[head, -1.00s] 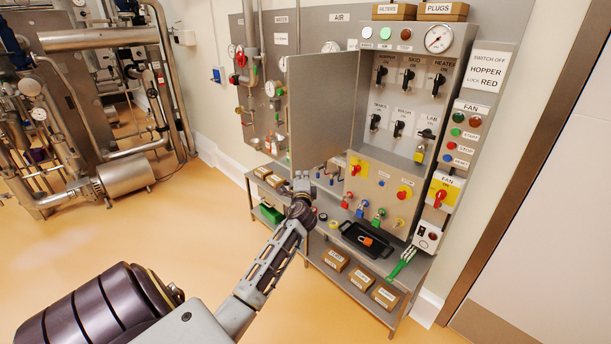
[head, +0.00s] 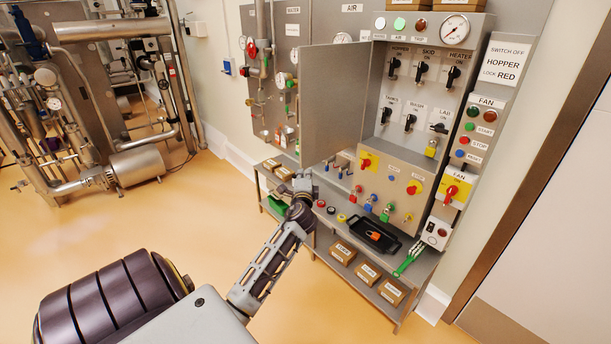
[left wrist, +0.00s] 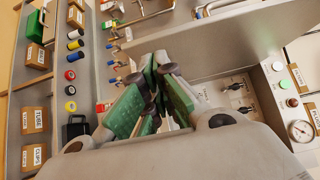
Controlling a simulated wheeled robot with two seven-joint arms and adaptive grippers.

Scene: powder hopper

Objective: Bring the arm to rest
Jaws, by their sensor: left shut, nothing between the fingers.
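My left arm reaches in from the bottom left of the head view. Its gripper (head: 303,182) shows small there, just below the lower edge of the open cabinet door (head: 334,105). In the left wrist view the green-padded fingers (left wrist: 160,68) are closed together with nothing between them. Whether they touch the door, I cannot tell. The control cabinet (head: 418,165) with black switches stands to the gripper's right. My right gripper is not in view.
Steel piping (head: 137,165) stands far left. The floor between is clear.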

